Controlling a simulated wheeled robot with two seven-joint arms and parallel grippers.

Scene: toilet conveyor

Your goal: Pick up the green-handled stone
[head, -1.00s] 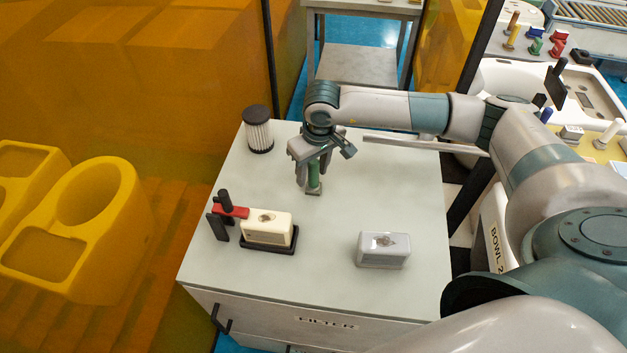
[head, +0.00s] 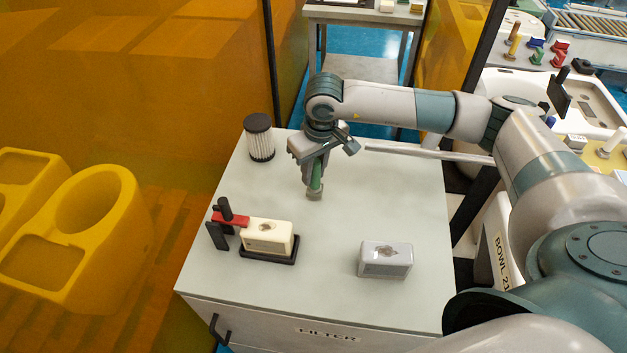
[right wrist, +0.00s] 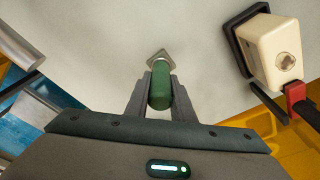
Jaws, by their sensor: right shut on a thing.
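The green-handled stone (head: 315,187) is upright at the back middle of the grey cabinet top, with its grey square base below the green handle. My right gripper (head: 315,182) points down from above and is shut on the green handle. In the right wrist view the green handle (right wrist: 160,86) lies between the two fingers (right wrist: 160,92), and the grey base (right wrist: 160,58) shows past the fingertips. I cannot tell whether the base touches the top. My left gripper is not in view.
On the cabinet top (head: 240,275) stand a black-capped white filter (head: 259,140), a cream block (head: 267,235) in a black tray, a red-and-black clamp (head: 228,220) and a grey block (head: 385,259). The front middle is clear. Yellow moulded units (head: 100,240) stand at left.

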